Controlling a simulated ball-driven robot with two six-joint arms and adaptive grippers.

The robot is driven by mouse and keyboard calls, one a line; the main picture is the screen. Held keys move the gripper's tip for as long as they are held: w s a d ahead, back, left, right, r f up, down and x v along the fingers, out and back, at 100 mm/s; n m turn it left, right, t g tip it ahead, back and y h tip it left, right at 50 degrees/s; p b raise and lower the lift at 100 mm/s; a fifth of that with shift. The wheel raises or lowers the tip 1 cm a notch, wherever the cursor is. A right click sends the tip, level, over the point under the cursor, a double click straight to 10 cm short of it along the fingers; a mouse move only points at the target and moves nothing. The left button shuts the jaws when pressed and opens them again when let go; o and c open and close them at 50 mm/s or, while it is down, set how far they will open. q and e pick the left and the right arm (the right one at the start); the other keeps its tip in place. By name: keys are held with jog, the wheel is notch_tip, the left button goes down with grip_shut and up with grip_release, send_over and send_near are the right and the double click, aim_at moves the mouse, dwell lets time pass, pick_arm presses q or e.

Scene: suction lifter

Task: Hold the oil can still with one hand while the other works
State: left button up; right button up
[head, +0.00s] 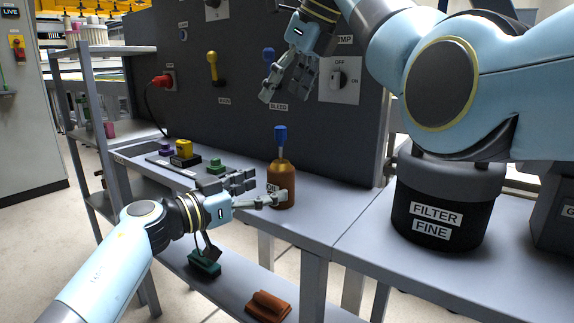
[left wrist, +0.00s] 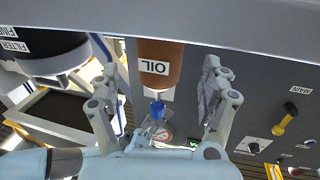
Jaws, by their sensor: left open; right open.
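The oil can (head: 283,173) stands upright on the grey bench. It has a brown body, a pale spout and a blue tip. My left gripper (head: 262,189) is open at the can's lower part, with one finger crossing in front of its label. In the left wrist view the can (left wrist: 160,58) appears upside down between the spread fingers of my left gripper (left wrist: 161,72), with a visible gap on each side. My right gripper (head: 286,85) is open and empty, above the can in front of the dark panel.
The panel carries a yellow lever (head: 212,68), a blue-knobbed BLEED lever (head: 268,56) and a rotary switch (head: 338,79). Green (head: 216,167) and yellow (head: 183,149) blocks lie left on the bench. A black FILTER FINE canister (head: 437,215) stands right. The bench between can and canister is clear.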

pick_arm(q)
jog(key=o, duration=0.4)
